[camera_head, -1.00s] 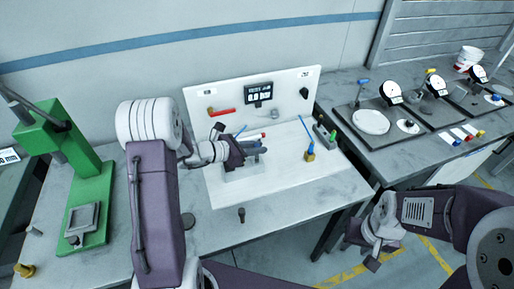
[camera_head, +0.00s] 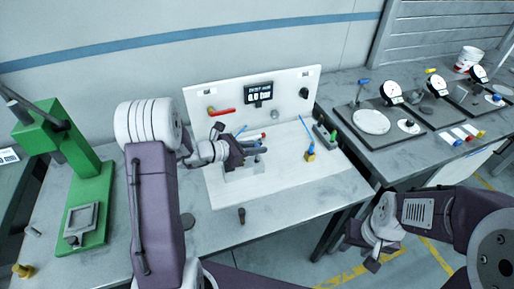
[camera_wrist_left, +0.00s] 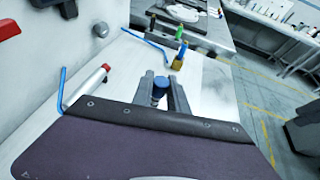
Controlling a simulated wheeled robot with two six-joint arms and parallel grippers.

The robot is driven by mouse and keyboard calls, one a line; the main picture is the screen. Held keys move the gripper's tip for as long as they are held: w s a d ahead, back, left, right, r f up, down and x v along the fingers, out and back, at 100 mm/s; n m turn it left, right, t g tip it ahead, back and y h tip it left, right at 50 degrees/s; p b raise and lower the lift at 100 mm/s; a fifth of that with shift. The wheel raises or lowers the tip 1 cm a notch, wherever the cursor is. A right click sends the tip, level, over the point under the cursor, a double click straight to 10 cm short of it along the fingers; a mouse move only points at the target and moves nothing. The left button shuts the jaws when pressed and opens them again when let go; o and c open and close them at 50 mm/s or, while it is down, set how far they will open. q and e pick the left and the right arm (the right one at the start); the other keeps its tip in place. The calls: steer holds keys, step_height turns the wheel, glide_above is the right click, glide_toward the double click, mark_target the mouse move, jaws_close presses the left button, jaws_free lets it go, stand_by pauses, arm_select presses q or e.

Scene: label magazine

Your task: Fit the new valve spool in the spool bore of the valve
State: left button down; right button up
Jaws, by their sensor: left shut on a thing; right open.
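My left gripper (camera_head: 262,149) is shut on a small part with a round blue end (camera_wrist_left: 159,83), seen between the fingers in the left wrist view. This may be the valve spool; the rest of it is hidden. In the head view the gripper is low over a pale grey block (camera_head: 243,176) on the white board, perhaps the valve. The bore is not visible, so I cannot tell whether the part is in it. My right gripper (camera_head: 361,252) is open and empty, in front of the bench to the right.
A red-ended cylinder (camera_wrist_left: 90,84) and a blue tube (camera_wrist_left: 62,90) lie beside the left gripper. A brass fitting (camera_head: 310,156) with a blue tube stands to the right. A gauge panel (camera_head: 282,90) stands behind, a green press (camera_head: 80,180) at left. The board's front right is clear.

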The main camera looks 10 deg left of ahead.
steer(key=shift+f+b, duration=0.45)
stand_by(0.8)
steer(key=shift+r, duration=0.2)
steer(key=shift+f+b, duration=0.45)
steer(key=shift+f, duration=0.25)
stand_by(1.8)
steer(key=shift+r, duration=0.2)
steer(key=shift+f, duration=0.4)
stand_by(1.6)
steer(key=shift+f+b, duration=0.3)
steer(key=shift+b, duration=0.2)
steer(key=shift+r, duration=0.1)
steer(key=shift+r+p, duration=0.2)
steer(key=shift+p, duration=0.1)
